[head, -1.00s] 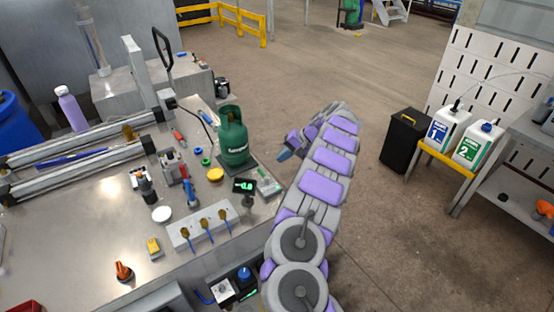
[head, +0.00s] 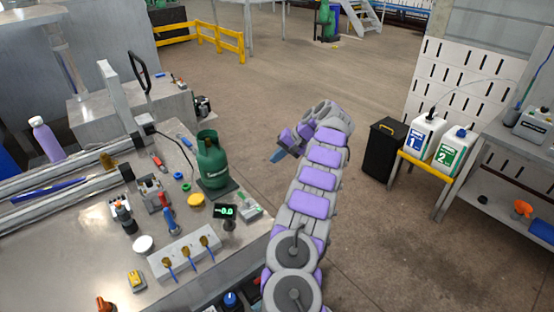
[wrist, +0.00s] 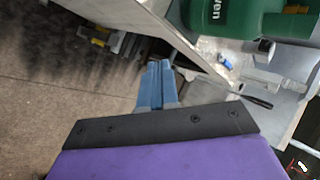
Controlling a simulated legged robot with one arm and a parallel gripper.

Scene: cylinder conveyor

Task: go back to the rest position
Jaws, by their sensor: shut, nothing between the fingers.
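My gripper (head: 278,156) is at the end of my raised purple and grey arm, over the open floor just right of the workbench. In the wrist view its blue fingers (wrist: 152,88) lie together with nothing between them. The green gas cylinder (head: 212,160) stands upright on a dark scale plate (head: 221,190) near the bench's right edge, left of my gripper and apart from it. The cylinder (wrist: 225,18) also shows at the top of the wrist view, partly cut off. A small display (head: 225,211) sits in front of the cylinder.
The metal workbench (head: 95,240) carries rollers, tools, caps and a block with brushes. A black bin (head: 382,152), two white canisters (head: 425,135) on a yellow-edged stand, and a shelf table (head: 510,150) stand at right. Yellow railings (head: 220,40) are at the back. The middle floor is clear.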

